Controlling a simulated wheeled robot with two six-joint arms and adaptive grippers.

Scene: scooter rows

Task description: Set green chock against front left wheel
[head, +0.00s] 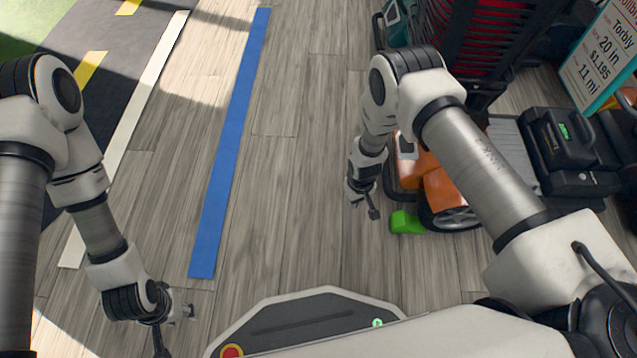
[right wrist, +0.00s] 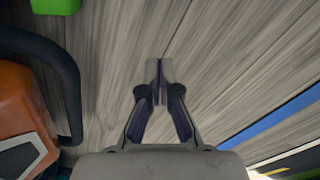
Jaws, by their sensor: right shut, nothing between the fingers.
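The green chock (head: 407,222) lies on the wood floor in the head view, right against the small front wheel (head: 452,215) of an orange scooter (head: 440,185). The chock also shows at the top left edge of the right wrist view (right wrist: 55,5), partly cut off. My right gripper (head: 374,213) is shut and empty, above the floor a little to the left of the chock; its closed fingertips show in the right wrist view (right wrist: 158,75). My left gripper (head: 160,345) hangs low at the left, cut by the bottom edge; its fingers are too unclear to judge.
A blue floor stripe (head: 232,140) runs to the left of my right gripper. A black case (head: 565,150) and a price sign (head: 605,55) stand at the right. A dark bumper bar (right wrist: 65,85) and orange body are close in the right wrist view. Floor between stripe and scooter is clear.

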